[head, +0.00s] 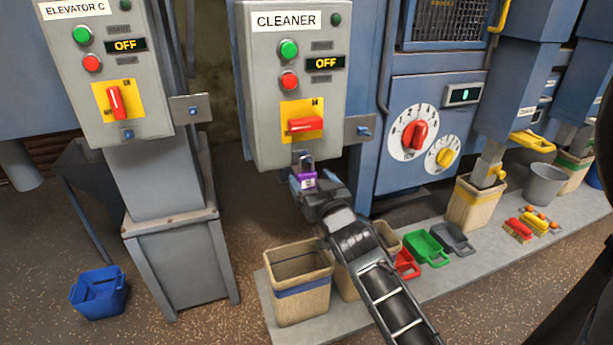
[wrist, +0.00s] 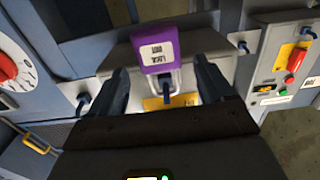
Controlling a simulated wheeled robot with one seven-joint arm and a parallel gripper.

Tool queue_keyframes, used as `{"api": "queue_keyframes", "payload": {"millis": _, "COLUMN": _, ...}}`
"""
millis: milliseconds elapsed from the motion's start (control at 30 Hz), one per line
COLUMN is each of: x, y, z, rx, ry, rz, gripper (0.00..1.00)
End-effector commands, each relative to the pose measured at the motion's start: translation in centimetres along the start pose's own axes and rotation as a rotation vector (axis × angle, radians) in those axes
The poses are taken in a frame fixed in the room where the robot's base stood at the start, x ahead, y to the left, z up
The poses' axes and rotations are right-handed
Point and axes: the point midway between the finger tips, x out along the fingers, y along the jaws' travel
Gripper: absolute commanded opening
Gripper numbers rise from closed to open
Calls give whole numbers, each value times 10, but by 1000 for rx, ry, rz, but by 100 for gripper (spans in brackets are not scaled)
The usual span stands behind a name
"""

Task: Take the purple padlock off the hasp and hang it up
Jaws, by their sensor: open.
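The purple padlock (head: 307,181) with a white label hangs by its shackle at the blue hasp (wrist: 166,98) under the grey CLEANER box (head: 262,120). It also shows in the wrist view (wrist: 165,50), where the picture is upside down. My gripper (head: 308,186) is open just at the padlock. In the wrist view its two dark fingers (wrist: 162,78) stand on either side of the padlock, with a gap at each side. The red switch (head: 305,125) on the CLEANER box lies horizontal and the display reads OFF.
A grey plate with a blue peg (head: 364,131) juts from the CLEANER box's right side. A similar peg (head: 193,111) is beside the ELEVATOR C box (head: 110,70). Sacks (head: 300,280) and scoops (head: 428,247) stand below, near my arm. A blue bucket (head: 98,292) is at lower left.

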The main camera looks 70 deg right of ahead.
Motion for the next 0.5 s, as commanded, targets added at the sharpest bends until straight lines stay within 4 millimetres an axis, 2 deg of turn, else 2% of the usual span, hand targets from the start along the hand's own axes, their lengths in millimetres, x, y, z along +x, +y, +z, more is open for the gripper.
{"api": "queue_keyframes", "payload": {"millis": 100, "x": 18, "y": -1, "z": -3, "rx": 0, "ry": 1, "rz": -1, "gripper": 81}}
{"api": "queue_keyframes", "payload": {"millis": 200, "x": 28, "y": -1, "z": -2, "rx": 0, "ry": 1, "rz": -2, "gripper": 81}}
{"api": "queue_keyframes", "payload": {"millis": 500, "x": 32, "y": -1, "z": 0, "rx": -1, "ry": 0, "rz": -1, "gripper": 81}}
